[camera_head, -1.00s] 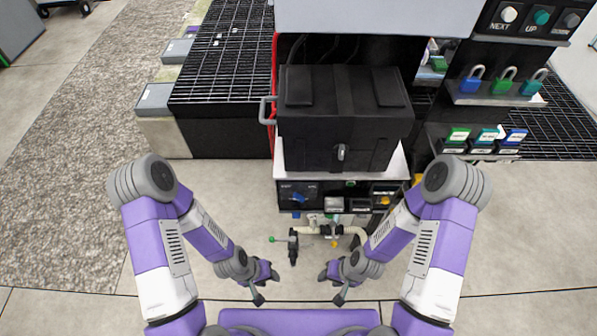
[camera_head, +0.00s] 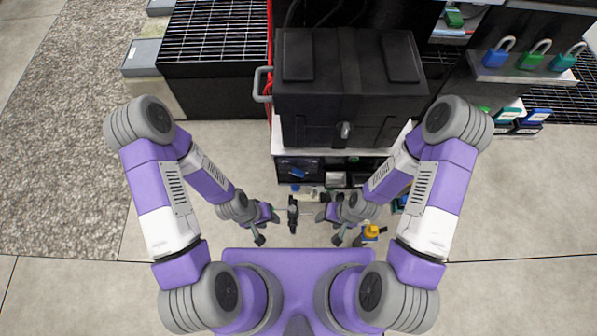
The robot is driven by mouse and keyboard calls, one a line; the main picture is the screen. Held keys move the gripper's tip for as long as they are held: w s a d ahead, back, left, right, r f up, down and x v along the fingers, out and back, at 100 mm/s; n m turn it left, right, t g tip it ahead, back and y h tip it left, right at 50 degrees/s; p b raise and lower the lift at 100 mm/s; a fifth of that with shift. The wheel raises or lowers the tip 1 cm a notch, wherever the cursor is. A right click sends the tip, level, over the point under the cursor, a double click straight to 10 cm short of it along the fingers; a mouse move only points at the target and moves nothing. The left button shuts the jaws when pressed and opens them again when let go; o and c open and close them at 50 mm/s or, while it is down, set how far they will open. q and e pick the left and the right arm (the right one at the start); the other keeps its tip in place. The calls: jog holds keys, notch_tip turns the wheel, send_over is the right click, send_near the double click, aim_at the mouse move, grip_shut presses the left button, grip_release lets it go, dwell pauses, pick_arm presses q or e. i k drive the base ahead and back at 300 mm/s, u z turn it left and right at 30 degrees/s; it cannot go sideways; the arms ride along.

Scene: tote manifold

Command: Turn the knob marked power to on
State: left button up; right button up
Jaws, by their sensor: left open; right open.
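A dark control panel (camera_head: 313,165) sits low on the front of the unit, under the black case. A blue knob (camera_head: 297,171) shows on its left part, small and seen from steeply above. Its marking and pointer are too small to read. My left gripper (camera_head: 268,228) is open and empty, below and left of the knob in the picture. My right gripper (camera_head: 329,228) is open and empty, below and right of it. Both are apart from the panel. My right arm hides the panel's right end.
The black case (camera_head: 345,90) rests on a white shelf above the panel. Pipe fittings with a dark valve handle (camera_head: 293,215) lie between my grippers. A yellow part (camera_head: 371,232) shows beside my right arm. The floor at left is clear.

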aim_at(297, 170)
jog(key=k, duration=1)
jog(key=z, duration=1.15)
jog(key=i, duration=0.85)
jog(key=u, duration=0.7)
